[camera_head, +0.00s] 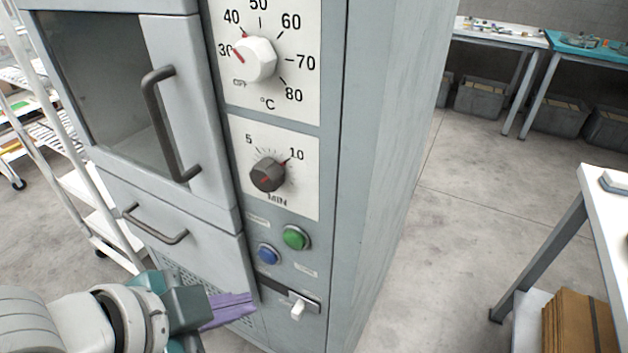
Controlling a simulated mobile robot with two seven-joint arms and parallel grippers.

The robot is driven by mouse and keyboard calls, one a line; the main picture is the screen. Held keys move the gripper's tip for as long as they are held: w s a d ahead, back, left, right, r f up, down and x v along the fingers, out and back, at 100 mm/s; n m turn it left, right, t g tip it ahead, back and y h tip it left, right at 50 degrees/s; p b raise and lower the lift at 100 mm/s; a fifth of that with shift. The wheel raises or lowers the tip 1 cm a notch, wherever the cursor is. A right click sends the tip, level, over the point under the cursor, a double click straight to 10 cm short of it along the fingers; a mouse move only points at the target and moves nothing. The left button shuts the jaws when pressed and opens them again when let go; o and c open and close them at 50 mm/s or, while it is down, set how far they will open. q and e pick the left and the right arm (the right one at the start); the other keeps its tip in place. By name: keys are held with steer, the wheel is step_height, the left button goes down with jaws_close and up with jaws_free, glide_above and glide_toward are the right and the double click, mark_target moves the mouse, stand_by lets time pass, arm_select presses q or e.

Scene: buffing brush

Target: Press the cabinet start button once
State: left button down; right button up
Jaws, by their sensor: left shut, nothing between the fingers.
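The grey cabinet (385,150) stands upright in the middle of the view. Its front panel has a round green button (295,238) and, lower left of it, a round blue button (268,254). The small labels by the buttons are too blurred to read. My left gripper (238,306) is at the lower left, in front of the cabinet's lower front. Its purple fingers are shut and empty. They point right, below and left of both buttons, and look apart from them. My right gripper is not in view.
Above the buttons are a dark timer knob (267,174) and a white temperature knob (254,60). A white switch (298,309) sits below them. The door handle (168,125) and drawer handle (155,228) stick out. A white rack is left, a table (608,205) right; floor between is clear.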

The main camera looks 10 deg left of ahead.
mark_target(294, 240)
arm_select(q)
steer(key=shift+m, duration=0.3)
steer(key=f, duration=0.1)
steer(key=w+f+b, duration=0.1)
steer(key=a+f, duration=0.1)
steer(key=shift+w+f+b, duration=0.25)
steer(key=shift+f+b, duration=0.05)
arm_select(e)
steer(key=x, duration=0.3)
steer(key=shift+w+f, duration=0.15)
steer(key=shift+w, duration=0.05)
arm_select(q)
steer(key=shift+d, duration=0.1)
steer(key=w+d+b, duration=0.2)
steer(key=w+b, duration=0.3)
steer(key=w, duration=0.3)
steer(key=shift+w+d, duration=0.15)
steer(key=shift+d, duration=0.25)
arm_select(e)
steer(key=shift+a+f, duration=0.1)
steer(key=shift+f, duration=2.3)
arm_select(q)
steer(key=shift+w+d, duration=0.15)
steer(key=shift+w, duration=0.25)
